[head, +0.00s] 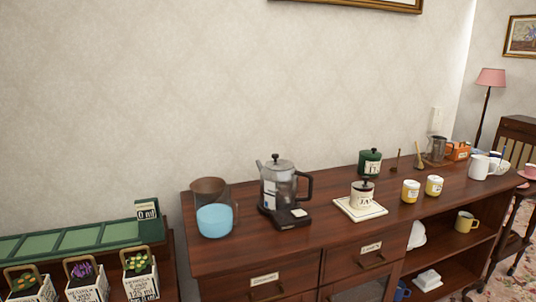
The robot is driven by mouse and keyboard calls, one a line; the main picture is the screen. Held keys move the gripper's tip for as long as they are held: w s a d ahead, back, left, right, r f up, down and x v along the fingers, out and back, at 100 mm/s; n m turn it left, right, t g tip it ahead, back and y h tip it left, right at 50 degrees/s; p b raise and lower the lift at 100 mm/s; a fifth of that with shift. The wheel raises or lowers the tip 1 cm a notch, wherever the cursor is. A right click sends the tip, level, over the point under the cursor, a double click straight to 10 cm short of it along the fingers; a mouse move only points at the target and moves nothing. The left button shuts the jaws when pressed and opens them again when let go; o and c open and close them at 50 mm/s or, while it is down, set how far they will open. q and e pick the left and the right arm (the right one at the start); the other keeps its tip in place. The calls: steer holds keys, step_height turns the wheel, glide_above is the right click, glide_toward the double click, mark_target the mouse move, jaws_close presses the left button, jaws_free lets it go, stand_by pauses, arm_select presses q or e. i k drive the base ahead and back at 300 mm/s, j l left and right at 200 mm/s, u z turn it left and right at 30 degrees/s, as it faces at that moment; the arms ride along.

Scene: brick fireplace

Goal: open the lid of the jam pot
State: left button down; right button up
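The jam pot (361,198) is a small cream pot with dark lettering that seems to begin "JA". It stands upright on a white square tile (350,211) on the dark wooden sideboard (290,247). Its dark lid (364,185), with a small knob on top, sits on the pot and looks closed. Neither of my grippers shows in the head view.
Potted flowers (83,281) are at lower left.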

mark_target(364, 184)
steer(key=i+l, duration=0.3)
steer(key=l, duration=0.15)
steer(key=i+l, duration=0.25)
steer(key=l, duration=0.2)
steer(key=i+l, duration=0.3)
steer(key=l, duration=0.15)
